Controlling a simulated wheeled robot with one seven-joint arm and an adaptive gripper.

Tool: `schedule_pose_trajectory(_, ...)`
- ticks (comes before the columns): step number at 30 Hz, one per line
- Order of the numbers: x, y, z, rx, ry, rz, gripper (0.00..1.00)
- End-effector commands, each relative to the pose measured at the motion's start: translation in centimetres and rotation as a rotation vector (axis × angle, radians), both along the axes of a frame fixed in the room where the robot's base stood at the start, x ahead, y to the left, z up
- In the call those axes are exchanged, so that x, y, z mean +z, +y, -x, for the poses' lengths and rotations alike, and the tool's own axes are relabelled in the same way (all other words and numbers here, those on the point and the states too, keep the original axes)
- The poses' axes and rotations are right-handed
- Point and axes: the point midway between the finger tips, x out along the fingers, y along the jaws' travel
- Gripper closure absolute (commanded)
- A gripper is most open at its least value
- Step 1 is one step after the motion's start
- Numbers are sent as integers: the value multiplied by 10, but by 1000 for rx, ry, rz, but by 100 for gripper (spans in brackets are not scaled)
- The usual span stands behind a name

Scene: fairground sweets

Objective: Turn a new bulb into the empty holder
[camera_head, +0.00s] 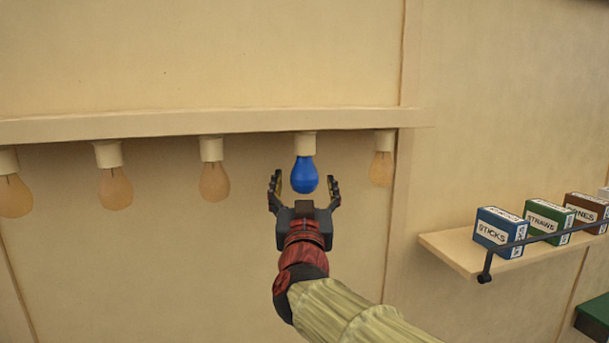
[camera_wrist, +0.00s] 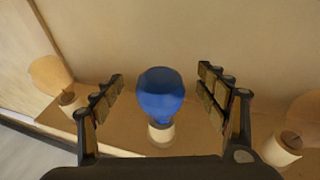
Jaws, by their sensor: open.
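A blue bulb (camera_head: 304,176) hangs from a cream holder (camera_head: 305,144) under the beam, fourth from the left in the row. It looks seated in the holder, but I cannot tell how tightly. My gripper (camera_head: 304,186) is below it, pointing up, with its fingers open on either side of the bulb. In the wrist view the blue bulb (camera_wrist: 160,95) stands between the two open fingers (camera_wrist: 162,98), with a visible gap on each side. The holder (camera_wrist: 161,132) shows behind it.
Amber bulbs hang on both sides, the closest being one at right (camera_head: 381,168) and one at left (camera_head: 214,181). The beam (camera_head: 200,123) runs above. A shelf (camera_head: 462,250) with labelled boxes (camera_head: 500,231) and a dark rail stands at right.

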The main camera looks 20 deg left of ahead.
Motion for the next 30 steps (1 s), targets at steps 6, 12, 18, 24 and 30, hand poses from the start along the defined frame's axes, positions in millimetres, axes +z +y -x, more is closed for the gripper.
schedule_pose_trajectory(6,3,1,0,-52,2,2,26)
schedule_pose_trajectory(12,3,1,0,-112,1,0,26)
schedule_pose_trajectory(18,1,0,0,-166,2,2,26)
schedule_pose_trajectory(24,0,-1,0,-179,2,3,26)
schedule_pose_trajectory(30,-1,-1,0,-178,1,2,26)
